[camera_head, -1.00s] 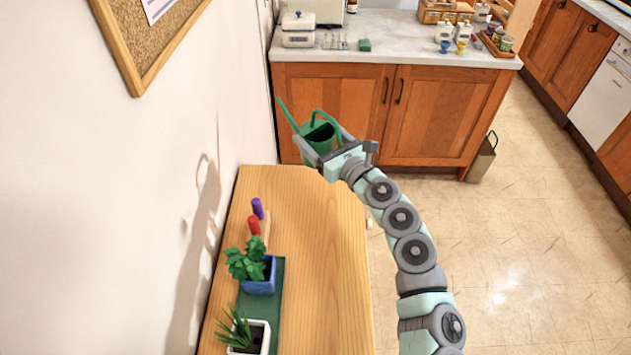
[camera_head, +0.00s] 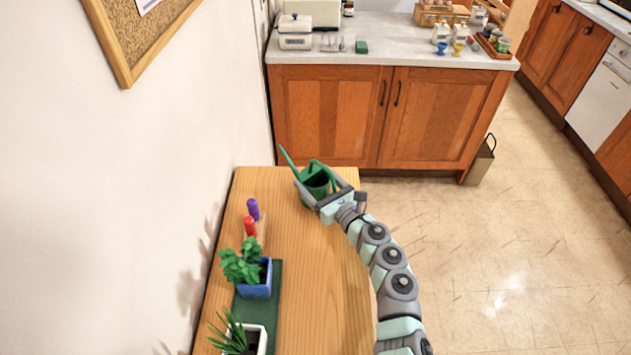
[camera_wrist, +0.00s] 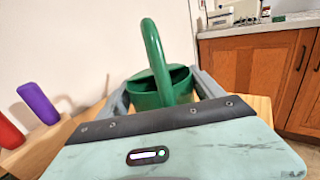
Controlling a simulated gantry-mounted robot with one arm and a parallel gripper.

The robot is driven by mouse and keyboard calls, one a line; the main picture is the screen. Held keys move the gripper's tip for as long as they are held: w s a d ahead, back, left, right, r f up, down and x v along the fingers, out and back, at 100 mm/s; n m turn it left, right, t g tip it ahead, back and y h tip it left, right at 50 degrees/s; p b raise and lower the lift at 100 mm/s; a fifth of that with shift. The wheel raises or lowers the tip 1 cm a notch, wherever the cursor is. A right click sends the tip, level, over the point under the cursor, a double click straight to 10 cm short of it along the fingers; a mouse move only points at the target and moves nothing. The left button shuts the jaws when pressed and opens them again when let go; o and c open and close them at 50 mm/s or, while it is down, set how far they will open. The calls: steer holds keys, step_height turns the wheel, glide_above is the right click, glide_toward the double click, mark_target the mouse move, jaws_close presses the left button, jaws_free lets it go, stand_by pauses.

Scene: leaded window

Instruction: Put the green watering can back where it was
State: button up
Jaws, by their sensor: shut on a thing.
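The green watering can (camera_head: 315,184) is at the far end of the wooden table, upright, with its spout pointing up and to the left. My gripper (camera_head: 322,191) is shut on its body, one finger on each side. In the wrist view the can (camera_wrist: 150,92) stands between my fingers (camera_wrist: 163,92), with its handle arching towards the camera. The can is low over the tabletop or on it; I cannot tell whether its base touches, since my gripper hides part of it.
The wooden table (camera_head: 325,290) holds a purple marker (camera_head: 253,209), a red marker (camera_head: 249,227) and a green mat (camera_head: 276,300) with a blue-potted plant (camera_head: 256,283) and a white-potted plant (camera_head: 243,340). The table's right side is clear. A wall borders the left; a counter (camera_head: 385,52) stands beyond.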

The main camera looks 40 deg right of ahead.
steer(key=shift+f, duration=0.1)
steer(key=o, duration=2.1)
steer(key=shift+c, duration=0.2)
steer(key=shift+r, duration=0.2)
steer(key=s, duration=0.4)
steer(key=s+a, duration=0.1)
steer(key=s, duration=0.7)
steer(key=shift+a+f, duration=0.1)
steer(key=shift+a, duration=0.1)
steer(key=shift+w, duration=0.1)
